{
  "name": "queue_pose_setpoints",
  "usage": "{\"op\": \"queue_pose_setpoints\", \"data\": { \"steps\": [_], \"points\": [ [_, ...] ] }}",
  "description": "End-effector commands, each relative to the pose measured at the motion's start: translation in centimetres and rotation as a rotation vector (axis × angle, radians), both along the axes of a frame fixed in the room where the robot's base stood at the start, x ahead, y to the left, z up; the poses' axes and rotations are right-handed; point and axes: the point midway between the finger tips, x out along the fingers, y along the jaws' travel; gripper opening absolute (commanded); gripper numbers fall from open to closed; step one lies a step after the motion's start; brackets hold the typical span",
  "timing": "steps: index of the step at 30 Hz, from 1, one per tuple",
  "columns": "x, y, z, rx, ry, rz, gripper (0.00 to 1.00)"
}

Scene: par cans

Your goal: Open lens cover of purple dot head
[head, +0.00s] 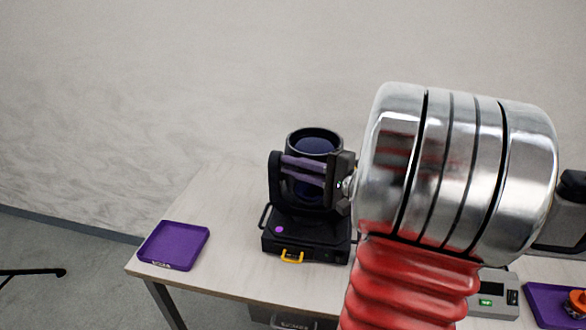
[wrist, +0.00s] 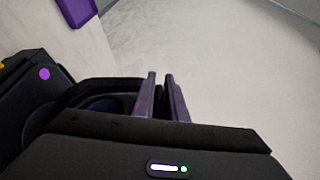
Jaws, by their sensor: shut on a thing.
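The purple dot head (head: 305,225) is a black moving-head lamp on the table, with a purple dot (head: 279,229) on its base. Its round lens end faces up, with dark blue glass inside a black rim. In the wrist view the purple dot (wrist: 44,74) shows at left. My gripper (head: 285,165) reaches in from the right, its purplish fingers across the front of the lamp's head. In the wrist view my gripper (wrist: 160,76) is shut on a thin black part beside the dark round opening. This seems to be the lens cover, but its outline is mostly hidden.
An empty purple tray (head: 174,245) lies at the table's left end. A grey device with a green display (head: 493,300) and another purple tray (head: 545,308) holding an orange item lie at right. My arm hides the middle right of the table.

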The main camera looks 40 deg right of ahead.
Motion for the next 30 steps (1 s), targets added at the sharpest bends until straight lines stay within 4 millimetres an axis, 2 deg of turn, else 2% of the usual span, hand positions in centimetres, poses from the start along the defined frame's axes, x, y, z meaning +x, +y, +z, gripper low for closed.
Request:
{"op": "queue_pose_setpoints", "data": {
  "steps": [1, 8, 9, 30],
  "points": [
    [-0.1, 0.1, -0.6, 0.006, 0.012, 0.001, 0.00],
    [-0.2, 0.2, -0.8, 0.009, 0.017, 0.002, 0.00],
    [-0.2, 0.8, -0.8, 0.009, 0.017, 0.001, 0.00],
    [-0.5, -0.7, -0.2, 0.035, 0.037, -0.017, 0.00]
  ]
}}
